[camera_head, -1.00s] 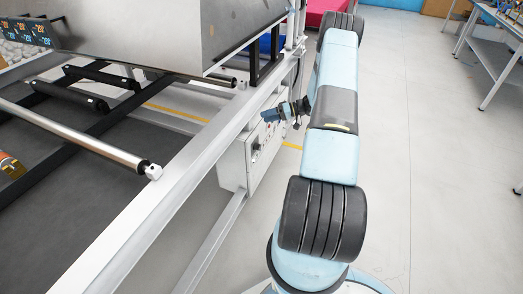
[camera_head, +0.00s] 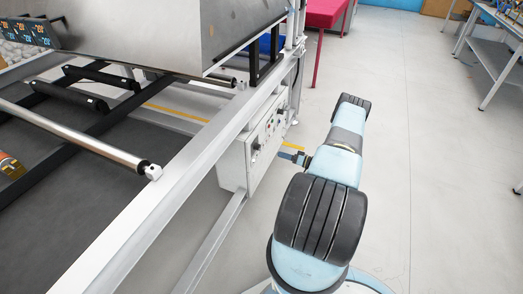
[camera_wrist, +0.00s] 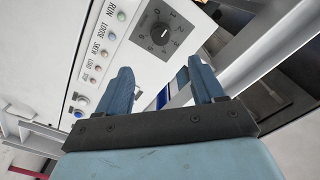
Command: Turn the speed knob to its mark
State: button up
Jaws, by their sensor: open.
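The speed knob (camera_wrist: 160,34) is a dark round dial with a light pointer and numbers around it, on a white control panel (camera_wrist: 139,55) in the wrist view. My gripper (camera_wrist: 163,84) is open and empty, its two blue fingers apart, below the knob in that view and not touching it. In the head view the panel (camera_head: 266,143) hangs on the machine's side frame, and my gripper (camera_head: 284,155) is at its right. The target mark is too small to tell.
Several lamps and labels, among them a green lamp (camera_wrist: 121,15), line the panel left of the knob. A silver frame rail (camera_head: 185,185) runs beside the panel.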

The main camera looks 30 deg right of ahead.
aim_at(258, 147)
jog(key=x, duration=1.3)
jog(key=shift+c, duration=0.3)
